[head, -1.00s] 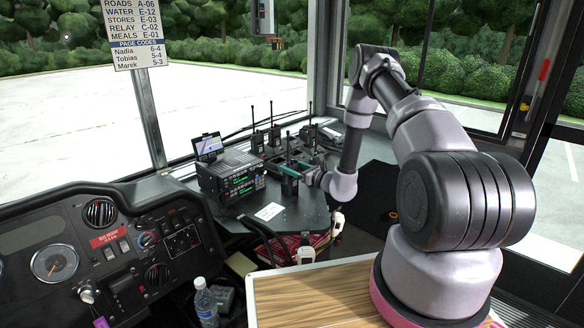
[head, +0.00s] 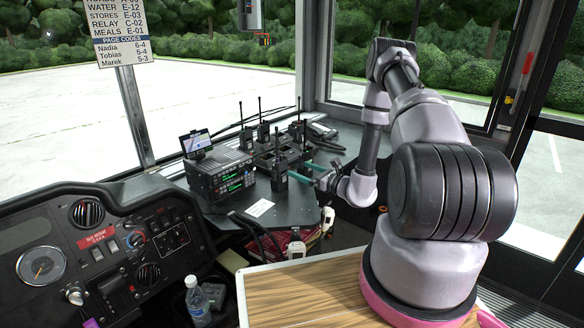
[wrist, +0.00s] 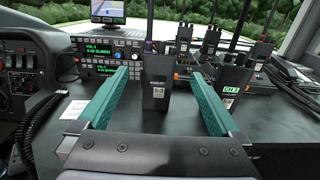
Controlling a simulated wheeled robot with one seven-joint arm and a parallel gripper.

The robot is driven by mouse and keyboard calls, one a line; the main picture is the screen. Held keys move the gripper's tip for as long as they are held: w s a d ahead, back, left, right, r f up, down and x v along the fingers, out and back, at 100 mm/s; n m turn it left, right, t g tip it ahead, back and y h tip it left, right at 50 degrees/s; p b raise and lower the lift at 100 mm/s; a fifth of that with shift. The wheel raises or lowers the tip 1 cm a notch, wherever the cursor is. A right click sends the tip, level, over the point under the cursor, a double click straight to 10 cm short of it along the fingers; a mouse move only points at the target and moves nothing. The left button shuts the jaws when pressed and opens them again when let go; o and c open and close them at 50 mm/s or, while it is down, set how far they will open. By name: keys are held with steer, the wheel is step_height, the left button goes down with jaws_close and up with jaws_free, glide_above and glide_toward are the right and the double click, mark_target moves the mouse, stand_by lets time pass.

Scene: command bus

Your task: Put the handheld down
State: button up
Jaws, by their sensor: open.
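A black handheld (head: 280,168) with a stub antenna stands upright on the dark dash shelf (head: 225,212), in front of the other handhelds. In the wrist view the handheld (wrist: 156,88) is centred, with a small white label on its face. My gripper (head: 302,171) is open, its teal fingers just to the right of the handheld in the head view. In the wrist view my gripper (wrist: 158,76) has one finger on each side of the handheld's line, with visible gaps. The fingers do not grip it. Its base rests on or very near the shelf.
Several other handhelds, one labelled in green (wrist: 230,88), stand behind and to the right. A radio unit with green displays (head: 228,180) and a small screen (head: 196,142) are at left. A white card (head: 260,208) lies on the shelf. A bottle (head: 197,303) stands lower down.

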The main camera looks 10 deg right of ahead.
steer(key=s+a+r+n+g+y, duration=0.1)
steer(key=s+a+r+n+g, duration=0.35)
steer(key=r, duration=0.45)
steer(key=s+a+r+n+g+y, duration=0.1)
steer(key=s+a+r+n+g, duration=0.35)
steer(key=r, duration=0.45)
steer(key=s+a+r+n+g+y, duration=0.1)
steer(key=s+a+r+n+g, duration=0.1)
steer(key=s+r+n+g, duration=0.35)
steer(key=s+d+r+n+t+h, duration=0.3)
steer(key=s+d+r+n+h, duration=0.2)
steer(key=s+r, duration=0.3)
steer(key=s+d+r+n+t+h, duration=0.4)
steer(key=s+d+r+n+h, duration=0.1)
steer(key=s+r, duration=0.4)
steer(key=shift+s+h, duration=0.15)
steer(key=shift+h, duration=0.65)
